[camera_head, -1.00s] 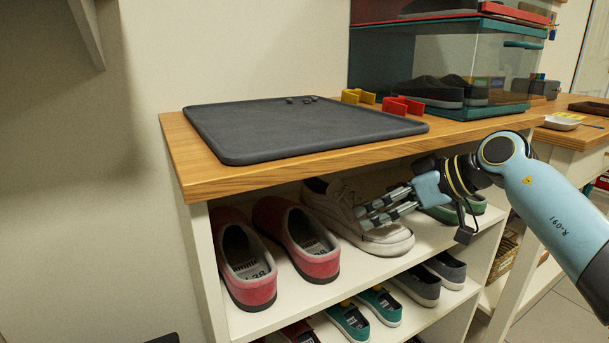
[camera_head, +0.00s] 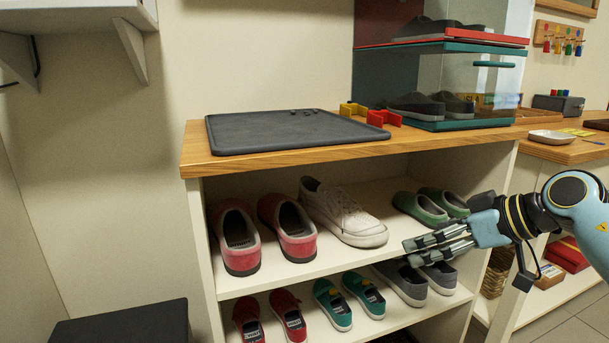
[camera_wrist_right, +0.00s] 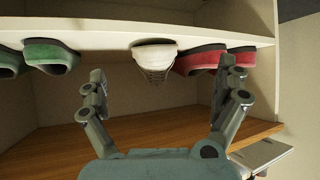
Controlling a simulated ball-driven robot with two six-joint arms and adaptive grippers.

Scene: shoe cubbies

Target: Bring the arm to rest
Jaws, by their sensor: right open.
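My right gripper (camera_head: 437,242) is open and empty in the head view. It is in front of the shoe cubby (camera_head: 300,272), right of the white sneaker (camera_head: 343,214) and below the green shoes (camera_head: 428,207) in the picture. In the right wrist view my right gripper (camera_wrist_right: 167,84) shows its two fingers spread wide, with nothing between them but a view of the white sneaker (camera_wrist_right: 155,62) on the shelf beyond. The sneaker stands apart from the fingers. My left gripper is not in view.
Red shoes (camera_head: 262,235) stand left of the sneaker. Smaller shoes (camera_head: 345,301) fill the lower shelf. A dark mat (camera_head: 290,130) and clear shoe boxes (camera_head: 450,80) are on the wooden top. A dark box (camera_head: 125,325) stands at lower left.

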